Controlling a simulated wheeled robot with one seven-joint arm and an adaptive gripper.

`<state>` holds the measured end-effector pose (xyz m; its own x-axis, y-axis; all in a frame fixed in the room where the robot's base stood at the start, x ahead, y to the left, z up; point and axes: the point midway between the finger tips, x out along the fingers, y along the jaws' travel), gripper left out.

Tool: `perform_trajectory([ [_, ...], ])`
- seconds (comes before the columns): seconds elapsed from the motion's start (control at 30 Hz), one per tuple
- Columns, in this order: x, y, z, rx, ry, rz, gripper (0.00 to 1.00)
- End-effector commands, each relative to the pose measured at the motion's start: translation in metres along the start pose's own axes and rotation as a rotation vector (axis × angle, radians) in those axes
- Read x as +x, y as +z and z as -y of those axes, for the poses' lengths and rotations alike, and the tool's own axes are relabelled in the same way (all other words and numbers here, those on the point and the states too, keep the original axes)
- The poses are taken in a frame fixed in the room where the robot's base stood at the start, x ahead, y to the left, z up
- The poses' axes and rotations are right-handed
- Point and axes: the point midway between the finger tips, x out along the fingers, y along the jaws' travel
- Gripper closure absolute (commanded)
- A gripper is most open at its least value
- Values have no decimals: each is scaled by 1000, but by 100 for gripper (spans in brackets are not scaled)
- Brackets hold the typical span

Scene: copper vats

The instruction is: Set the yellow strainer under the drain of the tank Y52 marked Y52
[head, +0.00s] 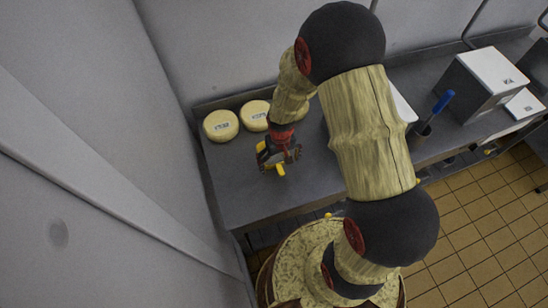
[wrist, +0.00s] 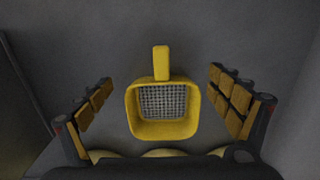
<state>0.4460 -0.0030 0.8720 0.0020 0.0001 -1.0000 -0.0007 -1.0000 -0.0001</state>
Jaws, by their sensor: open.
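The yellow strainer (wrist: 162,129) lies on the grey counter, a square yellow tub with a grey mesh bottom and a short handle pointing up in the wrist view. My gripper (wrist: 160,80) is open, with one finger on each side of the strainer and a gap to both. In the head view my gripper (head: 279,158) is over the counter's left part, and only yellow bits of the strainer (head: 280,169) show under it. I cannot make out a tank marked Y52 or its drain; my arm hides part of the scene.
Pale cheese wheels with labels (head: 221,125) stand along the back of the counter (head: 245,190). A dark cup with a blue-handled tool (head: 440,103) and a white-topped grey box (head: 495,72) are to the right. A wall rises close on the left. Tiled floor (head: 480,225) is at lower right.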

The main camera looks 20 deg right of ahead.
Motion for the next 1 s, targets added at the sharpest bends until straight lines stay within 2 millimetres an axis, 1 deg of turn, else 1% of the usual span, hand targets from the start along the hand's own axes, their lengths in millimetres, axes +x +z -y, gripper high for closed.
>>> perform_trajectory([
  [0.03, 10, 2, 2, -1, 0, 4, 8],
  [0.1, 21, 2, 3, 0, 0, 4, 8],
  [0.2, 31, 2, 3, 0, 0, 3, 8],
  [0.47, 33, 1, 3, 0, 0, 1, 9],
  [1.0, 32, 1, 3, 0, 0, 1, 40],
])
